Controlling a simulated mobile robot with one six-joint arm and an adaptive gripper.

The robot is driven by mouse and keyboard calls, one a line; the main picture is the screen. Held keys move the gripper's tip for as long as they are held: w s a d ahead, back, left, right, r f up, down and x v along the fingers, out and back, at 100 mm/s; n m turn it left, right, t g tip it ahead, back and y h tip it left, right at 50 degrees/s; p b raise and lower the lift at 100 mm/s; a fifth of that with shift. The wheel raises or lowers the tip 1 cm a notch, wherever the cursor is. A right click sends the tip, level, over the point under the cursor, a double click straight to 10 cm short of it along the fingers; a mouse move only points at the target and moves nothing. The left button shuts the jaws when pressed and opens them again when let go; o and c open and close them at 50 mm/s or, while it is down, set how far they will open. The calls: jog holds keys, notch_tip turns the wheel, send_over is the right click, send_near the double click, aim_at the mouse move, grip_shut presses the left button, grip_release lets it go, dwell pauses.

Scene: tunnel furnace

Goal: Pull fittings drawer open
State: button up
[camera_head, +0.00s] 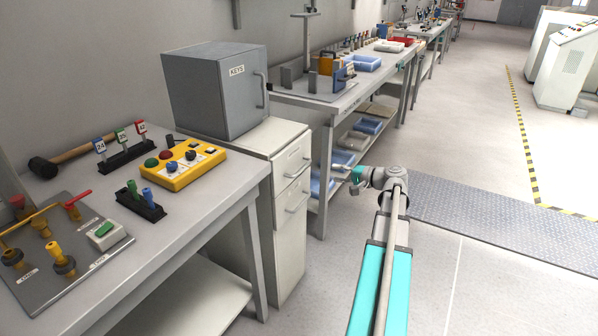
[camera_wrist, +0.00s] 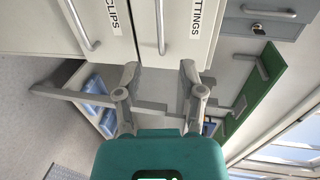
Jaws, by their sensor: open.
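The fittings drawer (camera_wrist: 182,42) is a white front in the wrist view. Its label is partly cut off by the top edge and reads "TTINGS". Its bar handle (camera_wrist: 160,24) runs beside the label. In the head view the fittings drawer (camera_head: 291,155) is the top drawer of the white cabinet and looks closed. My gripper (camera_wrist: 157,82) is open and empty. Its fingers are spread, below the handle in the wrist view and apart from it. In the head view my gripper (camera_head: 356,181) is right of the cabinet, small and partly unclear.
The clips drawer (camera_wrist: 105,45) is beside the fittings drawer, with its own handle (camera_wrist: 86,27). A grey box (camera_head: 220,90) stands on the cabinet. A workbench (camera_head: 225,195) is at left; another bench (camera_head: 325,105) with blue bins is behind. Floor at right is clear.

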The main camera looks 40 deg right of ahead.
aim_at(301, 169)
jog(key=shift+w+a, duration=0.2)
jog(key=b+x, duration=0.3)
jog(key=x, duration=1)
jog(key=shift+w+a, duration=0.2)
jog(key=shift+w, duration=0.15)
jog(key=shift+c, duration=0.2)
grip_shut()
